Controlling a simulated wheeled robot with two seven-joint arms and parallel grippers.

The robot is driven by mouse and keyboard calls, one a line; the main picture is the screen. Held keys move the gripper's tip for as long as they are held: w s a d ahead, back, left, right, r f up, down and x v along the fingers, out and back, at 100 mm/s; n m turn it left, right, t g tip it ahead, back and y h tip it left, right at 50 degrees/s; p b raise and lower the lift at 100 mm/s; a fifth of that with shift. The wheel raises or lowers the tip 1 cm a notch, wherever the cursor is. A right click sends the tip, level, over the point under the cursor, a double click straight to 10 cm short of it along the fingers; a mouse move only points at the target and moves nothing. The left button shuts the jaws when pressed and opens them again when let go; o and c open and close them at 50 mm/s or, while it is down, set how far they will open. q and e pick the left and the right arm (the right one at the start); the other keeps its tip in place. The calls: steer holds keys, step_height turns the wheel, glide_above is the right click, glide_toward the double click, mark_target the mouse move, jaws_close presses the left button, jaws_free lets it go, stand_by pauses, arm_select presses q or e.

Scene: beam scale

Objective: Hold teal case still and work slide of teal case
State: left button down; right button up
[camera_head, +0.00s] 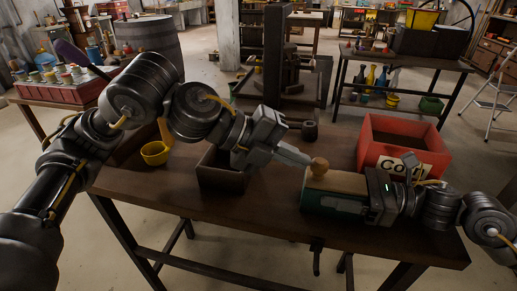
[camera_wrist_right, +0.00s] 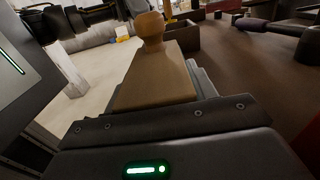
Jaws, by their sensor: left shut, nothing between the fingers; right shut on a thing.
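The teal case (camera_head: 330,203) lies on the brown workbench near its front edge. Its wooden slide (camera_head: 340,181) is on top, with a round wooden knob (camera_head: 319,167) at the left end. In the right wrist view the slide (camera_wrist_right: 158,78) runs away from my gripper to the knob (camera_wrist_right: 151,30). My right gripper (camera_head: 375,193) is shut on the right end of the case; its fingertips are mostly hidden. My left gripper (camera_head: 308,159) is shut and empty, its tips just left of the knob. I cannot tell whether they touch it.
A red bin (camera_head: 437,154) with a lettered label stands behind the case at right. A dark open box (camera_head: 222,178) sits under my left gripper.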

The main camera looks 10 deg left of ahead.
arm_select(q)
steer(key=a+f+v, duration=0.1)
steer(key=v, duration=1.2)
steer(key=shift+s+f, duration=0.15)
steer(key=shift+f, duration=0.05)
steer(key=shift+a, duration=0.1)
arm_select(e)
steer(key=o, duration=1.2)
steer(key=shift+o, duration=0.2)
steer(key=shift+d, duration=0.15)
steer(key=d, duration=1.1)
steer(key=shift+d, duration=0.4)
